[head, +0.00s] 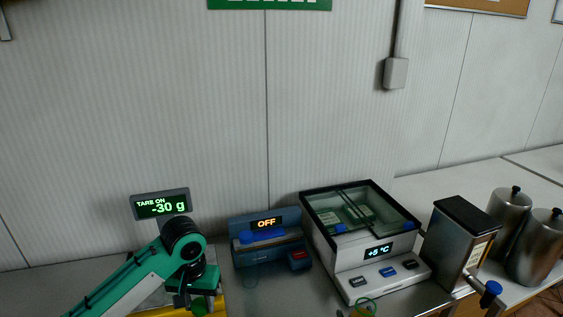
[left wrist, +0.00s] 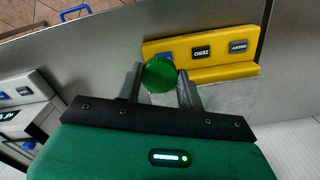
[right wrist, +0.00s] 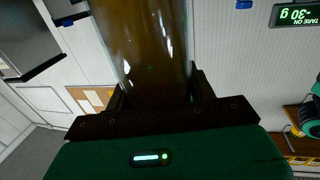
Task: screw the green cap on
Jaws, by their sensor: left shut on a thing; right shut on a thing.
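The green cap (left wrist: 160,75) is round. It sits between the fingertips of my left gripper (left wrist: 160,88), which is shut on it. In the head view my left gripper (head: 199,298) is low at left centre, with a bit of the cap (head: 199,308) showing below it. My right gripper (right wrist: 157,90) is shut on a clear container (right wrist: 145,45) of brown contents, seen in the right wrist view. Its mouth is out of that view. A green ring (head: 366,301) shows at the head view's bottom edge; I cannot tell whether it is the container's rim. Cap and container are apart.
A yellow scale (left wrist: 200,50) lies under my left gripper; its display (head: 161,205) reads -30 g. A blue device (head: 265,250) reading OFF, a glass-topped cooler (head: 355,275), a steel dispenser (head: 462,245) and steel canisters (head: 510,215) stand along the counter.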

